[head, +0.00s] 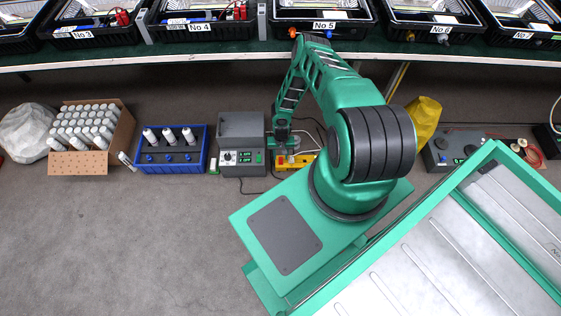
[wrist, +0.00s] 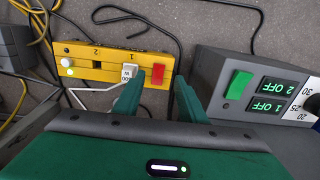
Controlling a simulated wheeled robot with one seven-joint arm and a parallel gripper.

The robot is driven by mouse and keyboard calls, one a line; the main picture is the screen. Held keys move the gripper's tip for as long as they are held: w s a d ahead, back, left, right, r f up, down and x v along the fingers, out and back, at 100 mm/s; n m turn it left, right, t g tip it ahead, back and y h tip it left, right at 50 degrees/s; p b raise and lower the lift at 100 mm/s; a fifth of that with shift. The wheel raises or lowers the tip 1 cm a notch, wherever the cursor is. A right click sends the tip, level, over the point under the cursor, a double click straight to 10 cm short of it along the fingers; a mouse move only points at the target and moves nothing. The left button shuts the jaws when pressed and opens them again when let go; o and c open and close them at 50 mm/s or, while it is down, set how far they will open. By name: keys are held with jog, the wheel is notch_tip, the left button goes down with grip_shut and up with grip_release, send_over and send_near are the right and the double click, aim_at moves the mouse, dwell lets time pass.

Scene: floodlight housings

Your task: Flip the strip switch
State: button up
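The yellow power strip (wrist: 105,62) lies on the floor in the wrist view. Its red rocker switch (wrist: 158,74) is at the right end, beside a white plug (wrist: 129,72). A white knob and small green light show at its left end. My gripper (wrist: 158,100) is open and empty. Its two green fingers are spread, one near the plug and one at the strip's right end, with the red switch showing between them. I cannot tell whether they touch the strip. In the head view the strip (head: 295,161) is partly hidden under my arm.
A grey power unit (head: 241,157) stands left of the strip; its displays read OFF in the wrist view (wrist: 275,95). A blue tray (head: 171,163) and a cardboard box (head: 75,163) stand farther left. Cables lie around the strip. A bench edge (head: 190,58) runs behind.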

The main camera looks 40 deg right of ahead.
aim_at(281, 163)
jog(key=shift+d+f, duration=0.1)
jog(key=shift+f, duration=3.05)
jog(key=shift+c, duration=0.7)
